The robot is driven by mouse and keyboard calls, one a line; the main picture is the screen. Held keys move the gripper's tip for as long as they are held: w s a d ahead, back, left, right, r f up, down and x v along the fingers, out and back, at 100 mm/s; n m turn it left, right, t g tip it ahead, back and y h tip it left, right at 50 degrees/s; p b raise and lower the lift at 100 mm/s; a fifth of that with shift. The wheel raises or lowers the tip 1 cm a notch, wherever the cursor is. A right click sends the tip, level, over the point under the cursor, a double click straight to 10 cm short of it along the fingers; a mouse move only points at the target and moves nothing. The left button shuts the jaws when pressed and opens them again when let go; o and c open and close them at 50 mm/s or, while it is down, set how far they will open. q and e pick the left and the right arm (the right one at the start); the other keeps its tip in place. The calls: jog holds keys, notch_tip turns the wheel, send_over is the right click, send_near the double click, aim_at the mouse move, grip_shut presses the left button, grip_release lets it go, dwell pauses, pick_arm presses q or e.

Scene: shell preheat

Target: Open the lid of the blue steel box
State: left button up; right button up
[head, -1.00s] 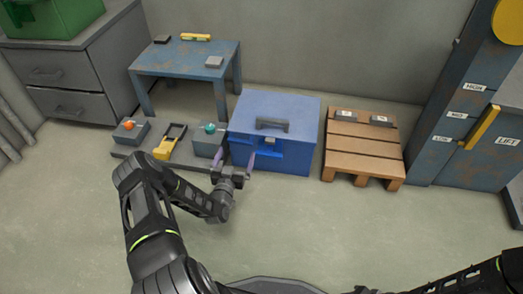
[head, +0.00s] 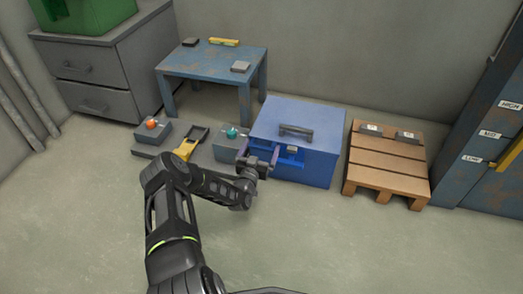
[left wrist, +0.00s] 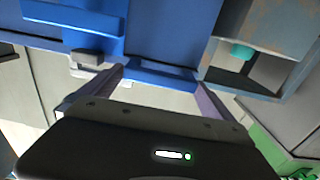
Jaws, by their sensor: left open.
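The blue steel box (head: 310,165) stands on the floor at the middle right of the head view. Its lid (head: 315,119) looks shut, with a dark grey handle (head: 296,131) on top. A small grey latch-like part (head: 291,149) is on the front. My left gripper (head: 259,152) is open at the box's front left, fingers apart. In the left wrist view the fingers (left wrist: 155,95) flank a blue ledge (left wrist: 155,75) of the box; contact is unclear. The grey part (left wrist: 90,57) lies left of the fingers there. My right gripper is out of view.
A wooden pallet (head: 390,168) with two small grey blocks stands right of the box. Left are a grey base with a yellow clamp-like piece (head: 188,145) and a teal-knobbed block (head: 231,144). A blue table (head: 212,60) stands behind. The front floor is clear.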

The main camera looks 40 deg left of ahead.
pick_arm(q)
jog(key=shift+w+a, duration=0.15)
jog(key=shift+w, duration=0.3)
jog(key=shift+c, duration=0.3)
